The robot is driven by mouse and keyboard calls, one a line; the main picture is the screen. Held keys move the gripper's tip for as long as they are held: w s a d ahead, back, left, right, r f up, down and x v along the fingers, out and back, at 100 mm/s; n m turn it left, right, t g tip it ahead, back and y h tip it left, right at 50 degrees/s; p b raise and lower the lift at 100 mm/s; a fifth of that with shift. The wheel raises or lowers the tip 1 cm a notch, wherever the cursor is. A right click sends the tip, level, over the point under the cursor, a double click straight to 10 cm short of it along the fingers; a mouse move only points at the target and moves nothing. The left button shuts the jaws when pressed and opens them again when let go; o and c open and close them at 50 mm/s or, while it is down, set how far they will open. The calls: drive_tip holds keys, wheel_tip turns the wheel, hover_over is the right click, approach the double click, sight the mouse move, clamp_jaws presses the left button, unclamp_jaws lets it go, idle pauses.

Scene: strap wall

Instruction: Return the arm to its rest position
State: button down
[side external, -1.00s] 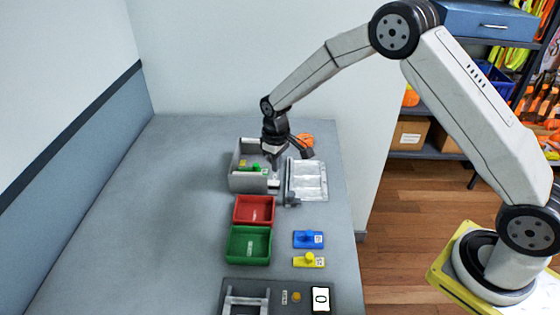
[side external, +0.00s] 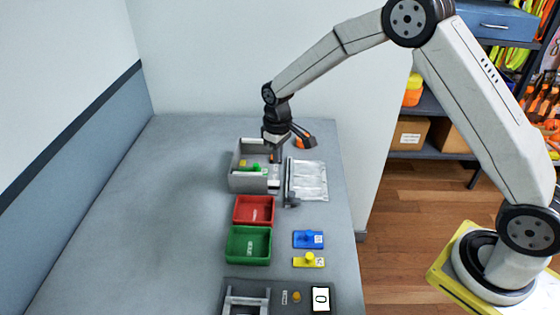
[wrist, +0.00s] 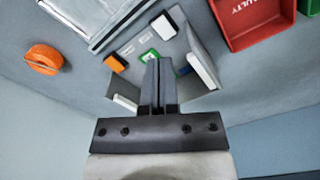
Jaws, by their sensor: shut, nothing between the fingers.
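My gripper (side external: 276,155) is above the grey open-topped box (side external: 240,181) at the back of the table. In the wrist view, the two fingers of my gripper (wrist: 158,64) are together with nothing between them. The box holds a green piece (side external: 255,168) and a yellow piece (side external: 242,163). The wrist view shows a green-and-white piece (wrist: 149,57) inside the box, partly hidden by the fingers. My arm reaches out over the table from its base at the right.
Red (side external: 254,210) and green (side external: 249,246) bins, blue (side external: 308,239) and yellow (side external: 309,260) handled pieces, and a dark scale-like unit (side external: 278,290) lie nearer. The table's left side is clear.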

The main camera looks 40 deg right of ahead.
drive_tip(key=s+d+r+m+t, duration=0.1)
drive_tip(key=s+r, duration=0.2)
drive_tip(key=s, duration=0.8)
drive_tip(key=s+d+r+m+t, duration=0.1)
drive_tip(key=s+r+m, duration=0.1)
drive_tip(key=s, duration=1)
drive_tip(key=shift+d+r+t, duration=0.3)
drive_tip(key=shift+r, duration=0.1)
drive_tip(key=w+a+n+g, duration=0.1)
drive_tip(key=w+a+n, duration=0.1)
drive_tip(key=w+n, duration=1)
drive_tip(key=w+a+n+g, duration=0.1)
drive_tip(key=w+a+n, duration=0.1)
drive_tip(key=w+n, duration=1)
drive_tip(key=shift+w+n+g, duration=0.3)
drive_tip(key=shift+w+n, duration=0.1)
drive_tip(key=shift+n, duration=1.1)
drive_tip(key=shift+r, duration=0.1)
